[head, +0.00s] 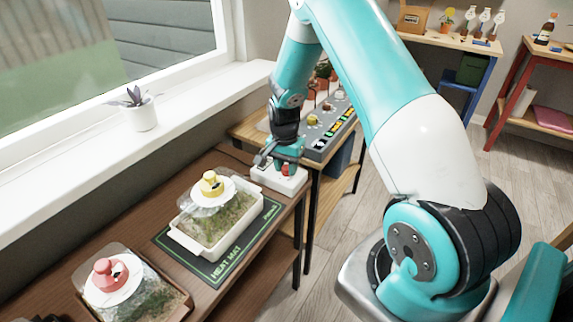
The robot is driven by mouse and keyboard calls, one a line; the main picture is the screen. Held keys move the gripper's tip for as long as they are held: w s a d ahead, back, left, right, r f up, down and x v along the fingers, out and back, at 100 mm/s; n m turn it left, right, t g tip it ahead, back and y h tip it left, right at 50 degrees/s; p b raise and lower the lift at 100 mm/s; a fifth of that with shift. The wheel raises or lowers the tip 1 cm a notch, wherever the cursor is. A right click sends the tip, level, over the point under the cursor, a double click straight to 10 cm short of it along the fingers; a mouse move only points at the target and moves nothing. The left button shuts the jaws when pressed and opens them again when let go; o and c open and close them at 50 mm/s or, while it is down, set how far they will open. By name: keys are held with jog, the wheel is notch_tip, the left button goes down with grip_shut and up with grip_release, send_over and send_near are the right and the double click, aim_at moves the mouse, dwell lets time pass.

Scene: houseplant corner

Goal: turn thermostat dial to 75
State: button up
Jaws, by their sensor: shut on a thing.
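The thermostat is a small white box (278,181) at the far right corner of the brown wooden table, next to the heat mat. A bit of red (286,169) shows on its top, by my gripper. My gripper (277,163) points down onto the top of the box and is shut on the dial. The fingers and the arm hide most of the dial. I cannot read the dial's number or see its pointer from here.
A green-edged heat mat (226,268) bears a planted tray (215,247) with a yellow-knobbed lid. Another planted tray (180,303) with a red-knobbed lid stands nearer. A grey panel (328,140) with colored parts lies behind my gripper. A potted plant (141,115) stands on the sill.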

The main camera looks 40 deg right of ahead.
aim_at(285, 166)
jog(key=m, duration=0.4)
jog(key=shift+w+m+p, duration=0.1)
jog(key=shift+m+p, duration=0.25)
jog(key=shift+m, duration=0.05)
dwell(0.4)
jog(key=o, duration=0.9)
jog(key=shift+o, duration=0.2)
jog(key=shift+r, duration=0.1)
notch_tip(285, 166, up, 17)
jog(key=shift+w+r, duration=0.15)
jog(key=shift+w, duration=0.15)
